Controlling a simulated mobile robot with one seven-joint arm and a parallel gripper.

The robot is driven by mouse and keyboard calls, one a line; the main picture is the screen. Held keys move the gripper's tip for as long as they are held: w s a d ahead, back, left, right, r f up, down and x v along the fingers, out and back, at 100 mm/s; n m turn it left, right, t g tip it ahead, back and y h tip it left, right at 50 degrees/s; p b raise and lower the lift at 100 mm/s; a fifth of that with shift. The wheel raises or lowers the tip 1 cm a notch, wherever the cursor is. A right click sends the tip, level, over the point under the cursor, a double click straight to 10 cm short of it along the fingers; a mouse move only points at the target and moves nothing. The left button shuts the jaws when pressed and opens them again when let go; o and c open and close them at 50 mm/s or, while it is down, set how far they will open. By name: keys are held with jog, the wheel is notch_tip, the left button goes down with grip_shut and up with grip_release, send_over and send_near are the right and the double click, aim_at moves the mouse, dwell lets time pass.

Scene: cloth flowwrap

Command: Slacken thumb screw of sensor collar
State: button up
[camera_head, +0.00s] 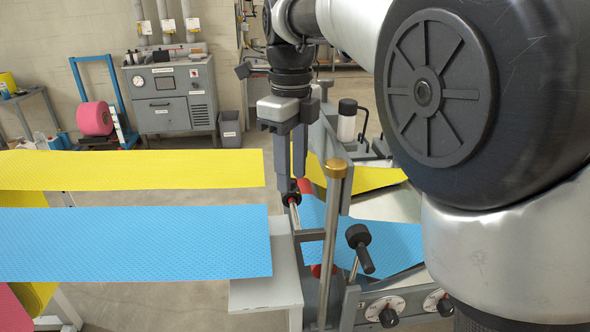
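My gripper (291,178) points straight down near the middle of the head view. A larger black knob with a handle (360,246) sits lower right on the machine frame, apart from my gripper.
A steel post with a brass cap (336,168) stands close right of my gripper. Dials (384,310) line the machine front. A grey cabinet (172,95) stands far back.

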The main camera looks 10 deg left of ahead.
jog(key=shift+f, duration=0.15)
jog(key=shift+c, duration=0.4)
grip_shut()
